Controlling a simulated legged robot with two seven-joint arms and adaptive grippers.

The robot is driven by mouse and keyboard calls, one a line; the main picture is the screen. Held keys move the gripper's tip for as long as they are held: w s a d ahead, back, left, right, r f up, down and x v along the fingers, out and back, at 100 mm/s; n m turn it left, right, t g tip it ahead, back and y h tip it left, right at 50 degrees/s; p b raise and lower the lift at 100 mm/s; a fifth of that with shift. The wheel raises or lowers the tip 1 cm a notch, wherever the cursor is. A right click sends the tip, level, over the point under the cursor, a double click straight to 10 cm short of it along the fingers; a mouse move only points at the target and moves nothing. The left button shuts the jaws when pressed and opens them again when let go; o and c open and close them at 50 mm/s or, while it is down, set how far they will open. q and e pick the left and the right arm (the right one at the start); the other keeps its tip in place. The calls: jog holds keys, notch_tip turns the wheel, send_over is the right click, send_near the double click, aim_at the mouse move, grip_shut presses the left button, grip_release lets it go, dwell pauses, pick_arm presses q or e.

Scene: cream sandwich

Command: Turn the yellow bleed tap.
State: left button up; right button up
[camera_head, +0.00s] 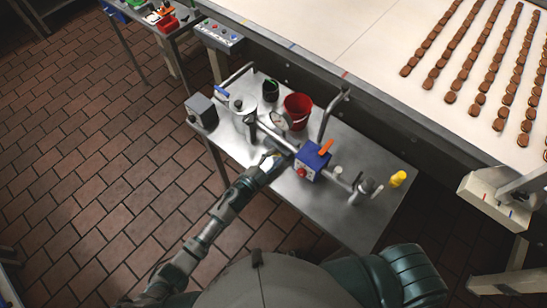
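The yellow bleed tap (398,179) is at the right end of the pipework on the steel table (355,225). It is small in the picture, so its exact angle is unclear. My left arm reaches up from the lower left. My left gripper (272,160) is over the table's front part, left of the blue box (311,160) on the pipe and well left of the yellow tap. Its fingers are too small to tell if they are open or shut. My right gripper is not in view.
An orange lever (326,147) tops the blue box, with a red knob (301,172) on its front. A red bucket (297,110), a gauge (280,121) and a grey box (202,112) stand on the table. A conveyor (350,40) with rows of biscuits runs behind.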

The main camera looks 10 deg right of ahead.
pick_arm(q)
jog(key=v, duration=1.2)
jog(key=shift+d+f, duration=0.1)
